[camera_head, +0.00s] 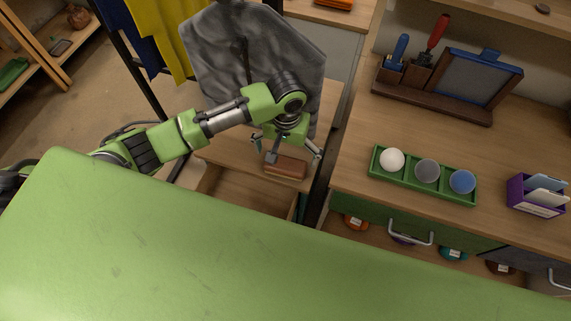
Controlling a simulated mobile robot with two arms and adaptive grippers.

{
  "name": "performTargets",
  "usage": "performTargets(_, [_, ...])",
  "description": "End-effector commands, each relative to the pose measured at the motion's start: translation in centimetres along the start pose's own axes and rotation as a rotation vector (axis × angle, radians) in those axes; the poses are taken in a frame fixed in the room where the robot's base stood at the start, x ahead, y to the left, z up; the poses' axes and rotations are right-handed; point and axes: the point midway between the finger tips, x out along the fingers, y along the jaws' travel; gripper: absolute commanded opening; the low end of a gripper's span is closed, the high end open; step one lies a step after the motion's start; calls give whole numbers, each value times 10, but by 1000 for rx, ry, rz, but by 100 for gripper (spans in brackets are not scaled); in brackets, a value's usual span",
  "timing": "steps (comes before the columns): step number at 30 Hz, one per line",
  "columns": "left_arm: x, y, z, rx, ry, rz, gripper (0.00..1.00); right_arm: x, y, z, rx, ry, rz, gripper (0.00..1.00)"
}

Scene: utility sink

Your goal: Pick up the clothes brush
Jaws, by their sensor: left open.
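The clothes brush appears to be the brown wooden block (285,167) on the wooden surface below the hanging clothes, at the picture's middle. My left gripper (290,151) is right over it with its fingers spread open, one toward the left part of the block and one past its right end. I cannot tell whether the fingers touch it. The gripper covers part of the block's upper edge, and its bristles do not show. My right gripper is not in view.
Grey, yellow and blue cloths hang close behind my left arm; the grey cloth (230,60) is nearest. An open wooden compartment (240,190) lies below the brush. On the right, a counter carries a green tray (408,187), a purple box (533,203) and a tool rack (430,97).

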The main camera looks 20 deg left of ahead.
Motion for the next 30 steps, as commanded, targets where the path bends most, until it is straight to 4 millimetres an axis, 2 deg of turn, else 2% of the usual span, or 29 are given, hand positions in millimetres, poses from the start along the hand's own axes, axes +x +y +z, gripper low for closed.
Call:
performTargets(5, [11,0,1,0,-1,-1,100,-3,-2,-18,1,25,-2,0])
performTargets(10, [34,-2,4,0,-3,-3,100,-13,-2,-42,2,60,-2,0])
performTargets(15, [56,-2,3,0,-1,-2,100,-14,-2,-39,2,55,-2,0])
performTargets(23, [60,-2,3,1,2,0,100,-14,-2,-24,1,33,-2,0])
performTargets(24, [60,-2,3,1,2,0,95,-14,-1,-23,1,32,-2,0])
performTargets(27, [60,-2,3,1,1,-1,69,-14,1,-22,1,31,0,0])
performTargets(28, [60,-2,3,1,1,-1,63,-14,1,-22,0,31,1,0])
performTargets(30, [60,-2,3,1,1,-1,63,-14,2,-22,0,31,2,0])
